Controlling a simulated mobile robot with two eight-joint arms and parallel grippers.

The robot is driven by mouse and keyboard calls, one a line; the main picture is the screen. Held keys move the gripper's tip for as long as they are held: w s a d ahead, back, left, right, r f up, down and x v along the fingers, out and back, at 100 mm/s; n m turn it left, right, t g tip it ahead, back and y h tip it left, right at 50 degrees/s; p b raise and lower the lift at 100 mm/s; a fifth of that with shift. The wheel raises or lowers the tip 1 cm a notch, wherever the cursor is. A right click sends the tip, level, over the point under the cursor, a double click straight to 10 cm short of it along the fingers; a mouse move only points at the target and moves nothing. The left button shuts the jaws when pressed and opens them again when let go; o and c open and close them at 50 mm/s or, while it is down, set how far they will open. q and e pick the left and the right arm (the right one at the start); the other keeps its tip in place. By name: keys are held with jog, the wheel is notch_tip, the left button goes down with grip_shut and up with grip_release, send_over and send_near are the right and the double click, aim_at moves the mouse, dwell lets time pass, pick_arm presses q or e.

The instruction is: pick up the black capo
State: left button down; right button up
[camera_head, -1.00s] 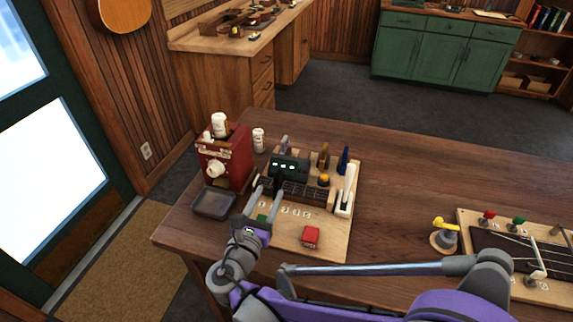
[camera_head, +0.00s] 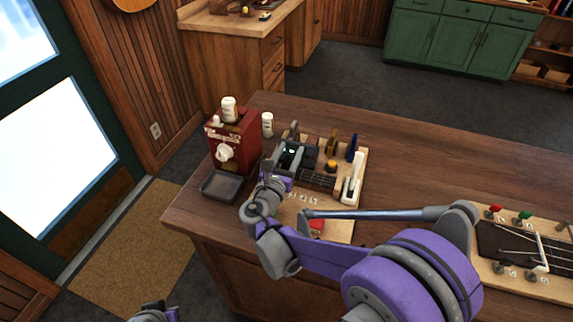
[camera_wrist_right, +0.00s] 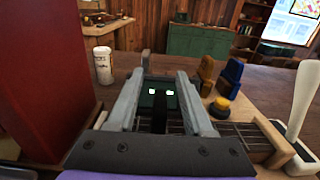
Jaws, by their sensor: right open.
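My right gripper (camera_head: 282,161) is open over the left part of a short fretboard (camera_head: 318,179) on the wooden board. It also shows in the right wrist view (camera_wrist_right: 163,82), with one finger on each side of a dark upright piece (camera_wrist_right: 158,118), apparently the black capo. I cannot tell whether the fingers touch it. A dark box with lit green-white marks (camera_wrist_right: 160,98) stands just behind it. In the head view the gripper hides the capo. A gold-brown capo (camera_wrist_right: 206,74) and a blue one (camera_wrist_right: 231,74) stand upright to the right.
A red box-shaped machine (camera_head: 233,146) and a grey tray (camera_head: 220,186) stand left of the board. A white bottle (camera_wrist_right: 103,65) is behind. A white-handled lever (camera_head: 353,178) stands on the board's right. A second board with strings (camera_head: 520,250) lies far right.

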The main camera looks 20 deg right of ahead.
jog(key=shift+w+d, duration=0.15)
jog(key=shift+w, duration=0.1)
jog(key=shift+s, duration=0.15)
jog(key=shift+c, duration=0.7)
grip_shut()
